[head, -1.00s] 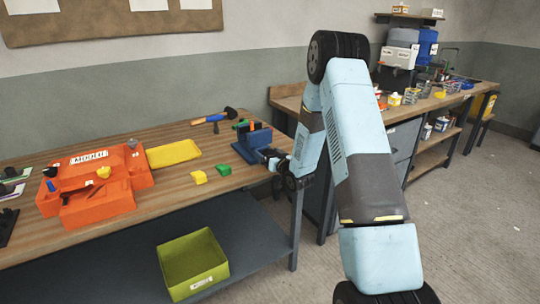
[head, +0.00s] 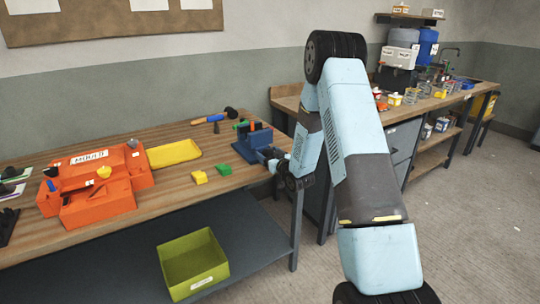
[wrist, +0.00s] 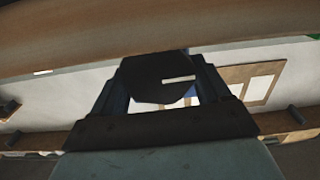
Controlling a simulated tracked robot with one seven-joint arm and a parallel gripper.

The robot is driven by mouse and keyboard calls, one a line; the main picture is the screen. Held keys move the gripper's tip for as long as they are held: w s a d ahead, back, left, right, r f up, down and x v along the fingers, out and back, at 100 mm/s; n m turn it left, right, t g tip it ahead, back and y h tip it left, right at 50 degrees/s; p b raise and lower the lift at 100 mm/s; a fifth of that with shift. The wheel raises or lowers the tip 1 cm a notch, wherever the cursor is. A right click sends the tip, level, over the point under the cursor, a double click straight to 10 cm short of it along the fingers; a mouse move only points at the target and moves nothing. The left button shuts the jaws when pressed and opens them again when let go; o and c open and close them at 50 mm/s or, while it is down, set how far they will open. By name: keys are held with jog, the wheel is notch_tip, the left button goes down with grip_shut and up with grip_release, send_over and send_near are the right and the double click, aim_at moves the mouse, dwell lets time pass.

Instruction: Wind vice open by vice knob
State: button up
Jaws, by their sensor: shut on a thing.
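The blue vice (head: 254,145) stands at the right end of the wooden workbench. Its dark, many-sided vice knob (wrist: 150,84) fills the middle of the wrist view, with a short pale line across its face. My gripper (wrist: 158,92) is shut on the knob, one blue-grey finger on each side. In the head view my gripper (head: 272,158) reaches the vice from the right. The knob is too small and too covered there to make out. The gap between the vice jaws is not clear.
The workbench (head: 150,215) carries an orange mould (head: 95,190), a yellow tray (head: 174,153), a yellow block (head: 199,177), a green block (head: 223,169) and a hammer (head: 230,113). A green bin (head: 193,265) sits on the lower shelf.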

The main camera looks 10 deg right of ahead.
jog(key=shift+d+n, duration=0.1)
jog(key=shift+n, duration=0.7)
jog(key=o, duration=1)
jog(key=shift+c, duration=0.2)
jog(key=shift+s, duration=0.15)
jog(key=v, duration=1.3)
jog(key=shift+s, duration=0.25)
